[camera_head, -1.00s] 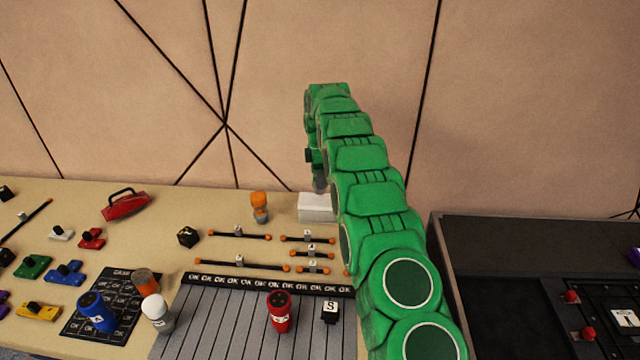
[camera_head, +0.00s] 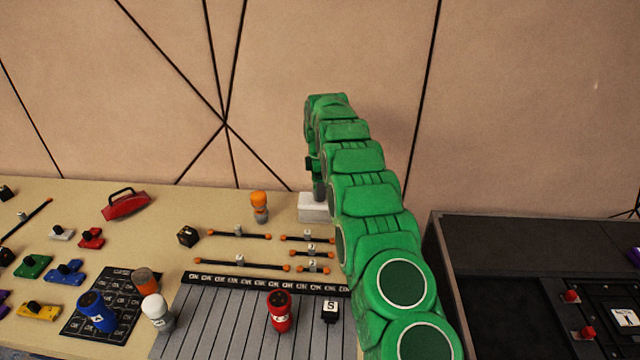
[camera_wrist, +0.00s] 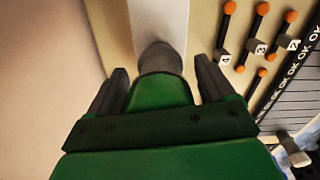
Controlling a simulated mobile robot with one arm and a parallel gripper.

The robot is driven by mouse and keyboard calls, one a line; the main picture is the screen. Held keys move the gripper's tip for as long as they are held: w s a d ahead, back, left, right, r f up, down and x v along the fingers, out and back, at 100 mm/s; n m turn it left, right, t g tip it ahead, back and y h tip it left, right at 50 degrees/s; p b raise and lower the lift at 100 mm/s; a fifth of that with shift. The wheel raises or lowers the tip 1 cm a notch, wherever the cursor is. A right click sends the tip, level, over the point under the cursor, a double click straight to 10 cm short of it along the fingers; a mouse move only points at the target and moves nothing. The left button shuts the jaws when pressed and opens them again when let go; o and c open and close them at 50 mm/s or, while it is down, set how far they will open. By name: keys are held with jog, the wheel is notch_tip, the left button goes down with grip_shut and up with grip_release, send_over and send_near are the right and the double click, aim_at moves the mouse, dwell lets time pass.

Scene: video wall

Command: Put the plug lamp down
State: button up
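The plug lamp (camera_wrist: 160,61) shows in the wrist view as a grey round end sticking out between my fingers. Green behind that end looks like more of the lamp, but it blends with my green gripper. My gripper (camera_wrist: 160,72) has one dark finger on each side of it and appears shut on it. In the head view the lamp's grey part (camera_head: 319,188) hangs upright below my gripper, at the white block (camera_head: 314,208). I cannot tell whether it touches the block. My arm hides part of the block.
An orange-topped lamp (camera_head: 259,207) stands left of the block. Several sliders (camera_head: 306,238) lie in front. A red device (camera_head: 126,205), a grey slatted panel (camera_head: 215,325) and a red cylinder (camera_head: 279,311) are on the table. A black console (camera_head: 520,235) stands at right.

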notch_tip(320, 180, up, 11)
jog(key=shift+w+f, duration=0.1)
jog(key=shift+f, duration=0.05)
jog(key=shift+r, duration=0.8)
